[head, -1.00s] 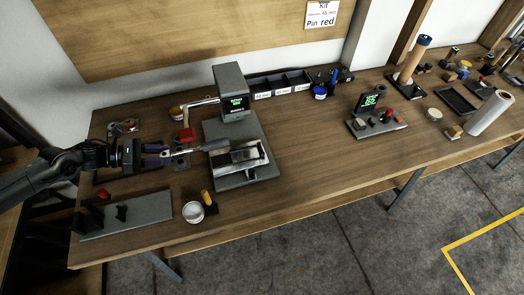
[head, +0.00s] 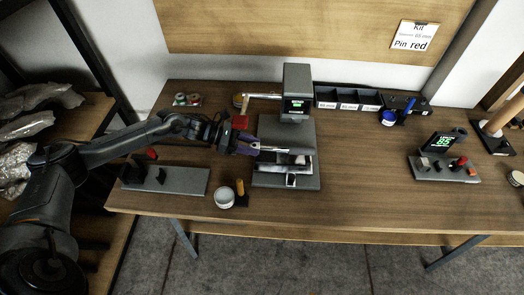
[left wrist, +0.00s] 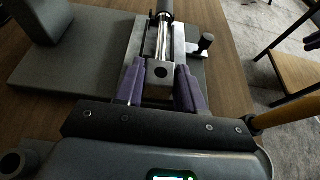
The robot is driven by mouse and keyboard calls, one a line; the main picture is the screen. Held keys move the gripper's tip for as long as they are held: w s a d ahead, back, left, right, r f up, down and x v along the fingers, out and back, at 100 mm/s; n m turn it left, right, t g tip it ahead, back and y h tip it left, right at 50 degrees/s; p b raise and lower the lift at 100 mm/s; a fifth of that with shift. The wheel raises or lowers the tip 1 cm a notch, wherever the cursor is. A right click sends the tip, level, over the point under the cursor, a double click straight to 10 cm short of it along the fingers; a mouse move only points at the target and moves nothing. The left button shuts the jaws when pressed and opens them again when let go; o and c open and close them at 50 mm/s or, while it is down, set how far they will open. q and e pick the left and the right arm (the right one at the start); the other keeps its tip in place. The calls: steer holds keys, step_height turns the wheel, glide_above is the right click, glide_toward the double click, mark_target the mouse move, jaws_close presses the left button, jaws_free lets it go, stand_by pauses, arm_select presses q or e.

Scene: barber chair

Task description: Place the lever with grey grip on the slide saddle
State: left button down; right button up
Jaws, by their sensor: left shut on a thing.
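My left gripper (head: 254,147) has purple fingers shut on the lever with grey grip (head: 272,149). The lever lies about level above the silver slide saddle (head: 299,166) on the grey press fixture. I cannot tell whether the lever touches the saddle; the fingers and the block hide part of it.
The fixture's upright with a green display (head: 297,93) stands behind the lever. A red block (head: 239,122) is close behind the gripper. A white cup (head: 224,197) and a yellow-handled tool (head: 240,188) stand in front. A grey plate (head: 185,181) lies left.

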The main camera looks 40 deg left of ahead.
mark_target(282, 149)
arm_select(q)
steer(key=shift+f+x, duration=0.25)
steer(key=shift+x, duration=1.6)
steer(key=shift+w+d+f, duration=0.1)
steer(key=shift+d+f, duration=0.05)
steer(key=shift+f, duration=0.15)
steer(key=shift+f+b, duration=0.1)
steer(key=shift+b, duration=0.25)
steer(key=c, duration=0.7)
jaws_free()
